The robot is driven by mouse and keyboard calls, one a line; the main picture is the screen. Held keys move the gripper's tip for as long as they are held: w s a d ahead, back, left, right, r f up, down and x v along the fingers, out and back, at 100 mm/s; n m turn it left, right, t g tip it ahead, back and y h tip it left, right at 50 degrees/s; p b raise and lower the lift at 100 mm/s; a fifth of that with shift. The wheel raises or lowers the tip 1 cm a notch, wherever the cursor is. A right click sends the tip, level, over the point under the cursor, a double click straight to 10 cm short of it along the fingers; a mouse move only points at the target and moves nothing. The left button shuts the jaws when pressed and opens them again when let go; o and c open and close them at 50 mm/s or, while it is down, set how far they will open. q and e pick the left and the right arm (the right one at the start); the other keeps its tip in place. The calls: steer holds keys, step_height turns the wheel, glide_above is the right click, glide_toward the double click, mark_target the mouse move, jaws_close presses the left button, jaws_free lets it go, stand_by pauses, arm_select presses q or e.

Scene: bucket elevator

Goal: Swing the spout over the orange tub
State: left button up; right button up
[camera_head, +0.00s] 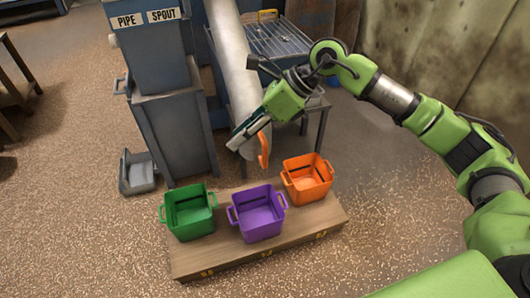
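The spout (238,70) is a long pale grey pipe that slopes down from the top of the picture. Its lower end shows behind the purple tub, left of the orange tub (307,181). An orange handle (263,150) shows at the spout's lower end. My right gripper (243,137) reaches in from the right and lies across the lower spout, beside the orange handle. Its fingers overlap the pipe, so I cannot tell whether they touch it or are shut on anything. The orange tub looks empty and stands at the right of the wooden platform. My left gripper is not in view.
A purple tub (259,219) and a green tub (189,218) share the low wooden platform (222,260) with the orange one. A blue-grey machine housing (175,130) stands left of the spout. A slatted metal table (275,40) is behind. Floor at the right is clear.

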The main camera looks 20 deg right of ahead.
mark_target(265, 153)
steer(key=w+d+h, duration=0.2)
steer(key=d+h, duration=0.2)
steer(key=d, duration=0.8)
steer(key=x, duration=0.7)
steer(key=b+x, duration=0.1)
steer(key=x, duration=0.6)
steer(key=shift+s, duration=0.2)
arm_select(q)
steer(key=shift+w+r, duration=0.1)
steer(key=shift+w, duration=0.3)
arm_select(e)
steer(key=shift+f, duration=0.1)
jaws_close()
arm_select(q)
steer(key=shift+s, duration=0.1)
